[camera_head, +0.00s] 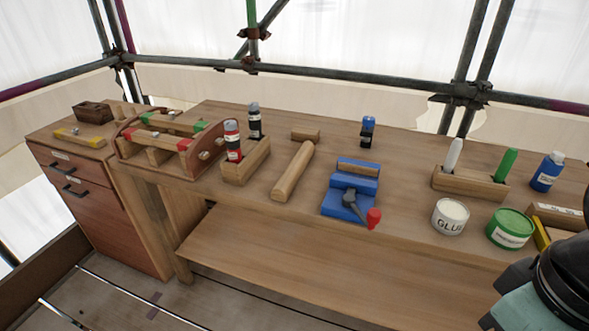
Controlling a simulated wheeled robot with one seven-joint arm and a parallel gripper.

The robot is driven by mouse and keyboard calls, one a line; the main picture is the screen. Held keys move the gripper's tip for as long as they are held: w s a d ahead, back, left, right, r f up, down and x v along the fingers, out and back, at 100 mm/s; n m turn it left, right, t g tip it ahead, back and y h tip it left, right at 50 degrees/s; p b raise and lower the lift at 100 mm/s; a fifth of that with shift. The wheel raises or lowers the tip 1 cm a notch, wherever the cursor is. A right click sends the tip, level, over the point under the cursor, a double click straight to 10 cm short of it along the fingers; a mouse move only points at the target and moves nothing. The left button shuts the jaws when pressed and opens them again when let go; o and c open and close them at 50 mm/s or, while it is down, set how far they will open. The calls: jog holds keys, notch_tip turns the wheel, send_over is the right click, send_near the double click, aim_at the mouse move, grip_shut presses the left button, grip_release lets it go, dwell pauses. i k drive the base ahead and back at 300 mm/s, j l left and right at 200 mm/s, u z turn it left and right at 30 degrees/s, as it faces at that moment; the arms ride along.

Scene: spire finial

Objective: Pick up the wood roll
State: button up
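A long, rounded piece of pale brown wood (293,172), which looks like the wood roll, lies on the workbench (400,200) near its middle. It runs from the front edge area back toward a short wooden piece (306,134); I cannot tell whether the two touch or are joined. Nothing covers the roll from above. A black and teal part of my own arm shows at the lower right corner, well to the right of the roll. My gripper's fingers are not in view.
Left of the roll stands a wooden holder (240,172) with red and dark bottles. Right of it is a blue vise (350,190) with a red-ended handle. A glue tin (450,217) and green tin (510,229) stand farther right. Scaffold poles (330,70) run behind the bench.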

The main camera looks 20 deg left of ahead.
aim_at(282, 190)
jog(key=i+j, duration=0.2)
jog(key=j, duration=0.2)
jog(key=i+j, duration=0.25)
jog(key=j, duration=0.15)
jog(key=i+j, duration=0.2)
jog(key=j, duration=0.2)
jog(key=i+j, duration=0.2)
jog(key=j, duration=0.15)
jog(key=i+j, duration=0.2)
jog(key=j, duration=0.2)
jog(key=i+j, duration=0.25)
jog(key=j, duration=0.15)
